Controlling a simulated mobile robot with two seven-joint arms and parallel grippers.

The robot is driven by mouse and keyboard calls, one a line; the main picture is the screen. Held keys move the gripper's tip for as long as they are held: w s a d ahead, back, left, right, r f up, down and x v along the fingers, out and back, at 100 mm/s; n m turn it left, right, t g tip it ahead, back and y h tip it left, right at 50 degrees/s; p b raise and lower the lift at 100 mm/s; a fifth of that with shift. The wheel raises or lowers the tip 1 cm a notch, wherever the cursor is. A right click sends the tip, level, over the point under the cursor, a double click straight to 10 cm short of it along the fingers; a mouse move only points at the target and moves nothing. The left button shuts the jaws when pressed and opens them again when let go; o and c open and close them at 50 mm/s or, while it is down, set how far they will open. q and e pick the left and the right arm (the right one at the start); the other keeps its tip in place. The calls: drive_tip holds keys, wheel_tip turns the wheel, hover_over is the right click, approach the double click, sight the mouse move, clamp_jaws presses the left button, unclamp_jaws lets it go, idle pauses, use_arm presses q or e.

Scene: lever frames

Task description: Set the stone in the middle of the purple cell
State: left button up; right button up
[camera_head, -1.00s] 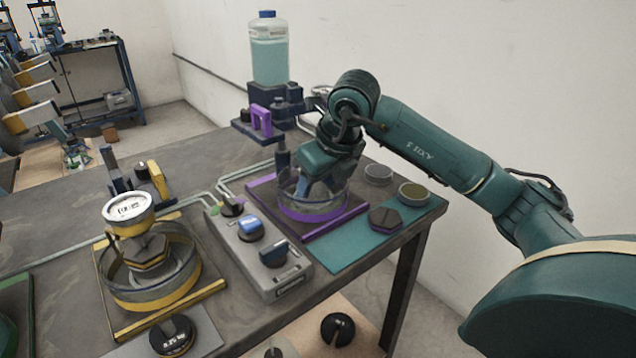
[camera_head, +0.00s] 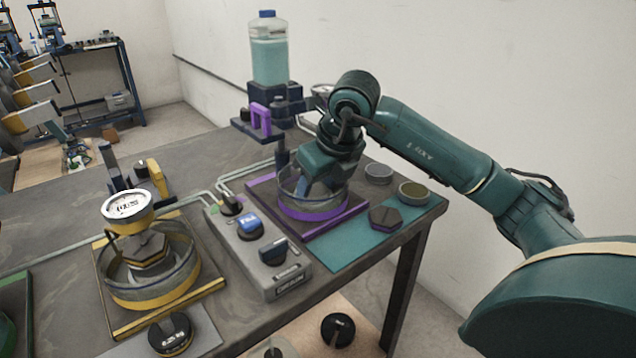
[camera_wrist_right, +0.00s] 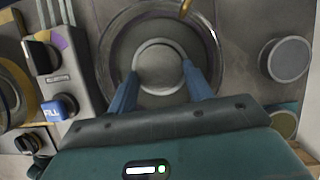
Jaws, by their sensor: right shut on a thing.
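The purple cell (camera_head: 314,213) is a clear round ring with a purple band on a purple-edged base plate, right of the grey control box. In the right wrist view its round wall (camera_wrist_right: 105,55) circles the fingers. My right gripper (camera_head: 308,190) reaches down into the cell from above. In the right wrist view my right gripper (camera_wrist_right: 161,75) is shut on the stone (camera_wrist_right: 160,68), a round grey disc with a pale rim. The stone is inside the ring's outline, near its middle, slightly toward the gripper side. Whether it touches the floor I cannot tell. My left gripper is out of view.
A grey control box (camera_head: 262,255) with knobs stands left of the cell. A yellow cell (camera_head: 155,292) with a dial gauge is further left. A teal mat (camera_head: 345,250) at right holds a dark hexagonal piece (camera_head: 385,218) and round discs. A bottle (camera_head: 269,50) stands behind.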

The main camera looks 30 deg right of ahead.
drive_tip(key=o, duration=1)
drive_tip(key=shift+s+f, duration=0.15)
drive_tip(key=shift+f, duration=0.25)
drive_tip(key=shift+c, duration=0.2)
drive_tip(key=shift+a, duration=0.1)
drive_tip(key=shift+r, duration=0.35)
drive_tip(key=shift+o, duration=0.6)
drive_tip(key=p+v, duration=0.1)
drive_tip(key=v, duration=1.1)
drive_tip(key=shift+r, duration=0.45)
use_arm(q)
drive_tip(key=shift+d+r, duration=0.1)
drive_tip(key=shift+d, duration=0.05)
use_arm(e)
drive_tip(key=shift+r, duration=0.2)
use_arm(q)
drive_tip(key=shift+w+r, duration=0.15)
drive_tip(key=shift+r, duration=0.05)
